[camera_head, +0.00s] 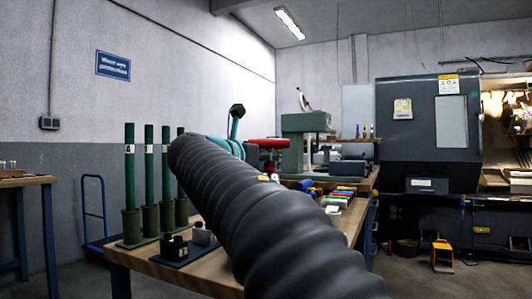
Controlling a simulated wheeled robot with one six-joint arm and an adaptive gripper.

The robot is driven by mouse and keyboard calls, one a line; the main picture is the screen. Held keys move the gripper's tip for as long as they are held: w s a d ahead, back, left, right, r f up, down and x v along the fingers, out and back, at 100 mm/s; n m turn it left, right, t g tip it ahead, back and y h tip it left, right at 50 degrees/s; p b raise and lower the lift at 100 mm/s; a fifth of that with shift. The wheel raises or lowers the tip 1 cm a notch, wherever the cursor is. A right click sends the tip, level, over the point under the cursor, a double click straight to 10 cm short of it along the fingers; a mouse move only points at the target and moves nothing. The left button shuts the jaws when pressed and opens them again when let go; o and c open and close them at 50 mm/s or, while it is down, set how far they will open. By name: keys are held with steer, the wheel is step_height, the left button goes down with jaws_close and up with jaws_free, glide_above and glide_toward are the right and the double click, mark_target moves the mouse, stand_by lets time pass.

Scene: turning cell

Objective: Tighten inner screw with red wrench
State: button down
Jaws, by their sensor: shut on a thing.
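My arm in its black ribbed sleeve crosses the picture from the lower right to the middle, with teal wrist parts just beyond its end. My gripper is hidden behind the sleeve and wrist, so its jaws and anything between them do not show. A red piece (268,144) shows just right of the teal wrist, in front of the green bench machine (306,128). It is too small and partly covered to tell if it is the red wrench. I cannot make out the inner screw.
The wooden workbench (120,256) carries several tall green posts (130,165) at the left, small black blocks (174,248) at the front and coloured items (346,191) at the right. A grey lathe (425,130) stands behind at the right. Open floor lies between bench and lathe.

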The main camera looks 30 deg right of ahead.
steer(key=shift+w+r+m+g+h+p, duration=0.1)
steer(key=shift+m+g+h+p, duration=0.4)
steer(key=shift+m+g+p, duration=0.8)
steer(key=shift+w+m+g+h+p, duration=0.1)
steer(key=shift+m+g+h+p, duration=0.5)
steer(key=shift+g+p, duration=1.15)
steer(key=shift+w+a+m+g, duration=0.1)
steer(key=shift+w+m+g, duration=0.05)
steer(key=shift+m+g, duration=1.05)
steer(key=shift+g, duration=0.25)
steer(key=shift+w+m+g, duration=0.15)
steer(key=shift+m+g, duration=0.45)
steer(key=shift+g, duration=0.4)
steer(key=shift+m+g+y, duration=0.3)
steer(key=shift+m+g, duration=0.5)
steer(key=shift+g, duration=0.3)
steer(key=shift+n+t+b, duration=0.5)
steer(key=shift+n+t, duration=0.2)
steer(key=shift+t, duration=0.4)
steer(key=shift+r, duration=0.1)
